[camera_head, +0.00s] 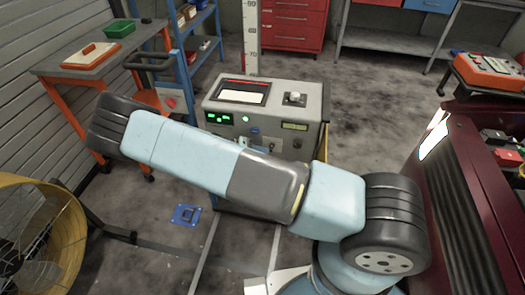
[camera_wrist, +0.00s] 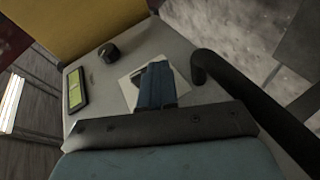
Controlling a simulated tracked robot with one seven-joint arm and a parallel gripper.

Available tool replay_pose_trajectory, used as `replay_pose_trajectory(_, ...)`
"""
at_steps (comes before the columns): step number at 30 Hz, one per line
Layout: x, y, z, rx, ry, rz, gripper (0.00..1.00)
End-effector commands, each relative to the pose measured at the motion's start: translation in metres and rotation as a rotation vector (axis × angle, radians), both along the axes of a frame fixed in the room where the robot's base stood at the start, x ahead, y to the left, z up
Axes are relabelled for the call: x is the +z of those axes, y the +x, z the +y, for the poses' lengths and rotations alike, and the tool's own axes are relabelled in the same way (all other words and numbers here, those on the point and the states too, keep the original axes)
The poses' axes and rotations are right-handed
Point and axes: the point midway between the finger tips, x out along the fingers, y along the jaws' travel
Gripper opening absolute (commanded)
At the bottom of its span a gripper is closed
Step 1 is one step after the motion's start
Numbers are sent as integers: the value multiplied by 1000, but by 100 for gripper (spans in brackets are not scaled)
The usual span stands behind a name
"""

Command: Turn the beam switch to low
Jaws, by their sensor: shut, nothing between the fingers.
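A grey console (camera_head: 225,108) stands in the middle of the head view, with a front panel that also fills the wrist view (camera_wrist: 185,42). In the wrist view my gripper (camera_wrist: 157,72) is shut, its blue fingers over a small white plate (camera_wrist: 128,88) on the panel. A dark piece shows beside the fingertips; most of the plate's middle is hidden, and I cannot tell whether the fingers touch it. A black knob (camera_wrist: 109,52) sits apart from the fingers, to their upper left. No label is readable, so I cannot tell which control is the beam switch.
A green display (camera_wrist: 76,88) is on the panel's left, and a black curved handle (camera_wrist: 204,66) is close right of the fingers. The head view shows a yellow fan (camera_head: 70,215) at left, a dark red cabinet (camera_head: 470,190) at right and an orange-legged table (camera_head: 75,68).

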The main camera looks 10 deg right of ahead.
Motion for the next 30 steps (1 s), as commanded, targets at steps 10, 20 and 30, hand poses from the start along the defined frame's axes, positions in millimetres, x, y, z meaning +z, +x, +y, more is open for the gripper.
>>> replay_pose_trajectory(10,-3,0,-1,0,-47,18,0)
replay_pose_trajectory(20,-5,0,-1,0,-46,18,0)
replay_pose_trajectory(30,-6,-1,-2,0,-45,17,0)
